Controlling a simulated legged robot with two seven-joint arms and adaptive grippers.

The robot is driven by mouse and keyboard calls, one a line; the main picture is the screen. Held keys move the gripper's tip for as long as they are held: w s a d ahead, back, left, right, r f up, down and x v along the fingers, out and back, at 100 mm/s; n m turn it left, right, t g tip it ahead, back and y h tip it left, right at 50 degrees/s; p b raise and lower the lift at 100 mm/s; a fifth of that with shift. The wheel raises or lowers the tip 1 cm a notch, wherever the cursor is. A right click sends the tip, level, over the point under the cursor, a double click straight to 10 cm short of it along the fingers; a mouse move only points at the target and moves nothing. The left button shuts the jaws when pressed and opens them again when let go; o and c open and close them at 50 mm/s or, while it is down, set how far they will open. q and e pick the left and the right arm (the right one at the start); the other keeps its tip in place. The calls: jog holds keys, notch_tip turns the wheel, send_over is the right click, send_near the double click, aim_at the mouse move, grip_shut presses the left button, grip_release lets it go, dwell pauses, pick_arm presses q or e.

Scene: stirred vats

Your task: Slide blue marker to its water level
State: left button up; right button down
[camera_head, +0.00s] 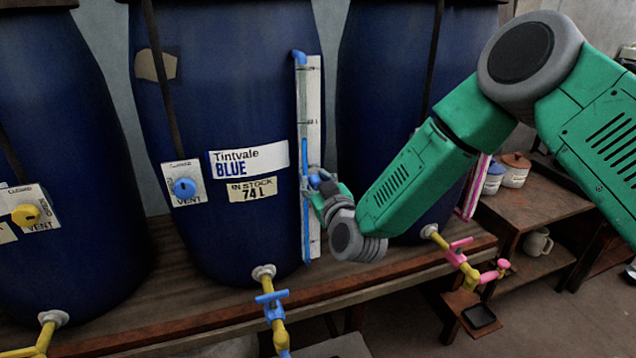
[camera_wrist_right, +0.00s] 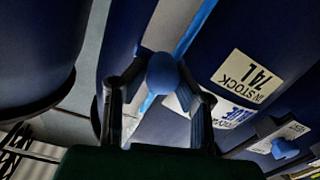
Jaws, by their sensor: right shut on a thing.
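The blue vat (camera_head: 225,110) labelled Tintvale BLUE, in stock 74 L, stands in the middle of the head view. A pale scale board (camera_head: 314,95) with a thin sight tube runs up its right side. Blue liquid (camera_head: 305,150) fills the lower tube, its top seemingly a little above my gripper. My right gripper (camera_head: 316,182) is at the board, shut on the blue marker (camera_head: 314,181), below that apparent level. In the right wrist view the marker's round blue knob (camera_wrist_right: 162,73) sits between the fingers. My left gripper is out of view.
A blue vent knob (camera_head: 185,187) is on the vat's front, with a blue-handled tap (camera_head: 271,298) below. Other dark vats stand on both sides along the wooden bench (camera_head: 190,315). A pink-handled tap (camera_head: 460,243) and a shelf with jars (camera_head: 514,170) are at right.

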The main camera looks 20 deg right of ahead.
jog(key=p, duration=0.3)
send_near(310, 137)
jog(key=w, duration=0.2)
jog(key=w+a, duration=0.1)
jog(key=w, duration=0.1)
jog(key=shift+w, duration=0.35)
jog(key=shift+d, duration=0.3)
jog(key=c, duration=1.3)
grip_release()
jog(key=s, duration=1.2)
jog(key=shift+d, duration=0.2)
